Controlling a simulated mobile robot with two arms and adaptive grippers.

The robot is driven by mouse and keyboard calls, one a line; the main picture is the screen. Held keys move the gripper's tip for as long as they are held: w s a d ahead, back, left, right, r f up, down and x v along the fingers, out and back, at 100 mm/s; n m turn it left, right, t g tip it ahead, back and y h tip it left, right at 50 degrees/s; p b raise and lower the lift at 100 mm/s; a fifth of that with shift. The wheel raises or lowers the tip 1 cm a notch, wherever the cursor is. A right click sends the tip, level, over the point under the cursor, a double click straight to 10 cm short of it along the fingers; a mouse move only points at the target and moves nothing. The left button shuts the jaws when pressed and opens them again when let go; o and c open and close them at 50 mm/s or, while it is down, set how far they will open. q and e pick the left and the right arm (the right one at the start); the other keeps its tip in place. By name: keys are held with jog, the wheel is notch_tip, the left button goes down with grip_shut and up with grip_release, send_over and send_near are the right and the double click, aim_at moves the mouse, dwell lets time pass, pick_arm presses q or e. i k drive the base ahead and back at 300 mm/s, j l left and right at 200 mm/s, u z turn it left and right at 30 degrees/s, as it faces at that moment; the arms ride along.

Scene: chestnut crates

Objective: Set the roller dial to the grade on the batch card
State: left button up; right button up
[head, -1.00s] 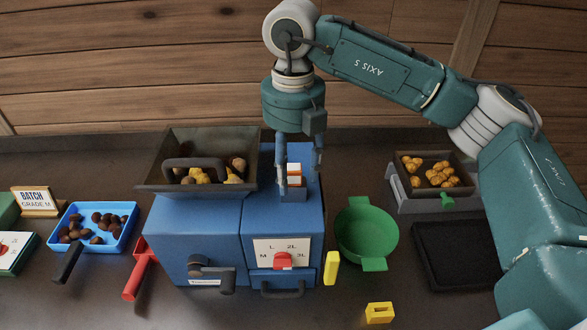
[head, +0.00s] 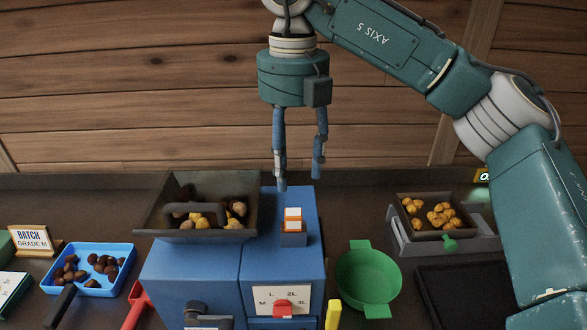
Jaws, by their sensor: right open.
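The batch card (head: 33,241) stands at the far left and reads "BATCH GRADE M". The roller dial (head: 284,307) is a red knob on a white plate on the front of the blue machine (head: 262,262). The plate (head: 262,294) is marked M, L, 2L and 3L around the knob. I cannot tell which mark the knob points to. My right gripper (head: 300,182) is open and empty, pointing down above the rear of the machine top, well away from the dial. My left gripper is not in view.
A dark hopper (head: 195,237) of chestnuts sits on the machine, beside a small white-and-orange block (head: 293,221). A blue tray (head: 120,281) lies left; a green bowl (head: 368,284), a black tray (head: 455,300) and a crate on a scale (head: 447,236) are right.

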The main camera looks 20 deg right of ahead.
aim_at(282, 308)
jog(key=k+j, duration=0.2)
jog(key=k, duration=0.3)
jog(key=k+j, duration=0.2)
jog(key=k, duration=0.25)
jog(key=k+j, duration=0.2)
jog(key=k, duration=0.3)
